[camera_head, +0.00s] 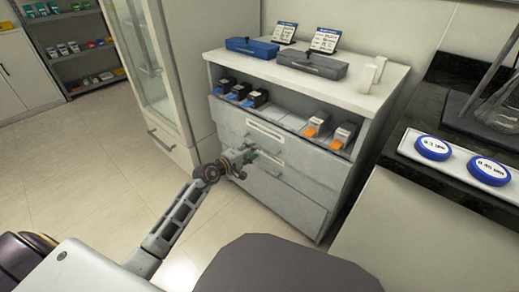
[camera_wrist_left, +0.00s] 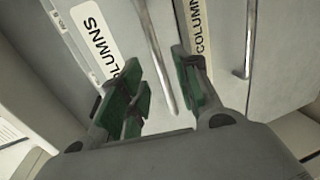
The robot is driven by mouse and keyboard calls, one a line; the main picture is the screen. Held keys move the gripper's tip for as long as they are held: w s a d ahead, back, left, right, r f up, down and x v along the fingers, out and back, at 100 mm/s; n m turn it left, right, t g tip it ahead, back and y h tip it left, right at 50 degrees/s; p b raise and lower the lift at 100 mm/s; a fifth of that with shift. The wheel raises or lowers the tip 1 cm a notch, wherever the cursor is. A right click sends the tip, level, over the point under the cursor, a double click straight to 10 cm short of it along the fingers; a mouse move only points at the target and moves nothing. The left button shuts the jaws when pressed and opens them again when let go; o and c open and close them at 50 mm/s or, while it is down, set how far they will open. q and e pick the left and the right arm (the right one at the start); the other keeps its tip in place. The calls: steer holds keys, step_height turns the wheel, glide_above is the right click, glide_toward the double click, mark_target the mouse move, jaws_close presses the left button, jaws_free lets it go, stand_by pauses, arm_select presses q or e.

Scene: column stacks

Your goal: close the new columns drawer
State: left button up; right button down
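A grey-white cabinet (camera_head: 291,210) with stacked drawers stands at centre in the head view. Its upper drawer front (camera_head: 232,120) has a white label and a bar handle, partly behind my left gripper. My left gripper (camera_head: 250,155) is in front of this drawer. In the left wrist view, its green-padded fingers (camera_wrist_left: 165,88) are apart with nothing held. A drawer handle (camera_wrist_left: 158,55) shows between them; contact cannot be told. Two labels ending in "COLUMNS" show, one on the left drawer front (camera_wrist_left: 92,38) and one on the right (camera_wrist_left: 201,30); their first words are cut off. My right gripper is not in view.
An open shelf above the drawers holds blue and orange-ended boxes (camera_head: 315,124). Blue and grey cases (camera_head: 252,47) lie on top. A glass-door cabinet (camera_head: 145,50) stands left, and a dark counter (camera_head: 465,135) stands right. Floor (camera_head: 75,165) at left is clear.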

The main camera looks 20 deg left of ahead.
arm_select(q)
steer(key=shift+b+x, duration=0.75)
steer(key=shift+x, duration=1.8)
steer(key=shift+c, duration=0.5)
jaws_close()
